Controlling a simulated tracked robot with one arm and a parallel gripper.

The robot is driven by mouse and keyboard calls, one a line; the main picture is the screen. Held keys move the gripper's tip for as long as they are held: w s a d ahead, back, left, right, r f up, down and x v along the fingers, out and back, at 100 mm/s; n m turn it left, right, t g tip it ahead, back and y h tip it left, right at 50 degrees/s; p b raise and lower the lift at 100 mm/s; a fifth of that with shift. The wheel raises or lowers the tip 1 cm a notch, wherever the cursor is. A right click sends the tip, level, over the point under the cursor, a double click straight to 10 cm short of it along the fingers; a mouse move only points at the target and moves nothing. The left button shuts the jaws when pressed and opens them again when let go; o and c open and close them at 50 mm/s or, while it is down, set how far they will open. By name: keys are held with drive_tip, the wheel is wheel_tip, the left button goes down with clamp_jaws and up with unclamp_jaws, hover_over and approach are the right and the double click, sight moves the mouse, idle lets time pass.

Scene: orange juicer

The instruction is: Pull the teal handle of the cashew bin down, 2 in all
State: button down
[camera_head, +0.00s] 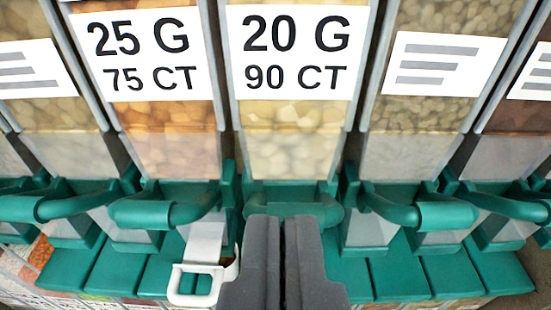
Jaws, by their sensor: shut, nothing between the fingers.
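The bin in the middle (290,155) holds pale yellow pieces that could be cashews, and its label reads 20 G, 90 CT. Its teal handle (328,207) runs across the front of the bin's lower end. My gripper (283,222) is dark grey, shut and empty, in front of this handle. The fingers hide the middle of the handle and part of the chute below. I cannot tell whether the fingertips touch the handle.
A bin labelled 25 G, 75 CT (160,155) stands to the left with its own teal handle (165,212). A white holder (205,268) sits below it, just left of my gripper. Other bins with teal handles (425,214) flank both sides. Teal ledges (400,275) lie below.

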drive_tip(key=shift+w, duration=0.1)
idle(0.4)
drive_tip(key=p+x, duration=0.2)
drive_tip(key=x, duration=0.7)
drive_tip(key=shift+w, duration=0.3)
drive_tip(key=shift+w+f, duration=0.15)
drive_tip(key=shift+f, duration=0.1)
drive_tip(key=shift+f+b, duration=0.25)
drive_tip(key=shift+b, duration=0.35)
drive_tip(key=shift+s+f+b, duration=0.7)
drive_tip(key=shift+s+b, duration=0.1)
drive_tip(key=shift+s, duration=0.15)
drive_tip(key=shift+s+f, duration=0.25)
drive_tip(key=shift+f, duration=0.25)
drive_tip(key=shift+a+f+b, duration=0.1)
drive_tip(key=shift+b, duration=0.3)
drive_tip(key=shift+f+b, duration=0.15)
drive_tip(key=shift+b, duration=0.15)
drive_tip(key=shift+s+b, duration=0.1)
drive_tip(key=shift+b, duration=0.2)
